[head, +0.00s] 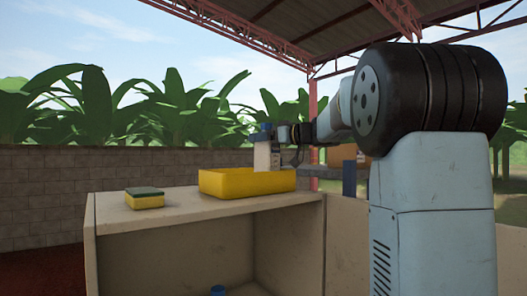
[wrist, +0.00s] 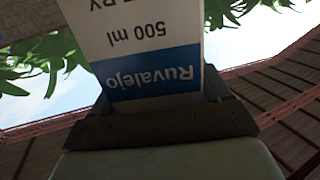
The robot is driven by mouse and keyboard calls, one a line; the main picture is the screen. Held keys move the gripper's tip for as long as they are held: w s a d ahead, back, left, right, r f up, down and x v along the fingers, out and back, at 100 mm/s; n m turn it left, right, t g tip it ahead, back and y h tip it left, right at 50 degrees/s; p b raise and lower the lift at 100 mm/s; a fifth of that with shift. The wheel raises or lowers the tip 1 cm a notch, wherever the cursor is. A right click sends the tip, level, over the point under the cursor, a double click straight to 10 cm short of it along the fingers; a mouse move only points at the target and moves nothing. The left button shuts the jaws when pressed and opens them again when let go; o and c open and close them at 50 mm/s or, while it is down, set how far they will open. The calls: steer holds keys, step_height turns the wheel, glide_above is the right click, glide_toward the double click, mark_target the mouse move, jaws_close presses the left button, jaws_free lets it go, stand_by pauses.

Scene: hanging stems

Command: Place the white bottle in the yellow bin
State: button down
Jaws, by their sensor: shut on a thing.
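The white bottle (head: 266,155) is held at the right end of the yellow bin (head: 230,185), with its lower end at about the height of the bin's rim. Whether it is directly over the opening cannot be told. My gripper (head: 275,134) is shut on it near its blue upper part. In the wrist view the bottle (wrist: 130,35) fills the middle, with its blue label band reading "Ruvalejo" and "500 ml" upside down. The dark gripper (wrist: 160,122) lies across the bottle there. The bin's inside is hidden.
The bin stands on a beige shelf unit's top (head: 180,213). A yellow and green sponge (head: 145,198) lies to its left, with clear surface between. A small blue object (head: 218,291) shows inside the shelf below. A brick wall (head: 40,190) stands behind.

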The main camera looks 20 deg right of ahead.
mark_target(264, 149)
steer(key=shift+f, duration=1.7)
jaws_free()
steer(key=shift+f, duration=0.1)
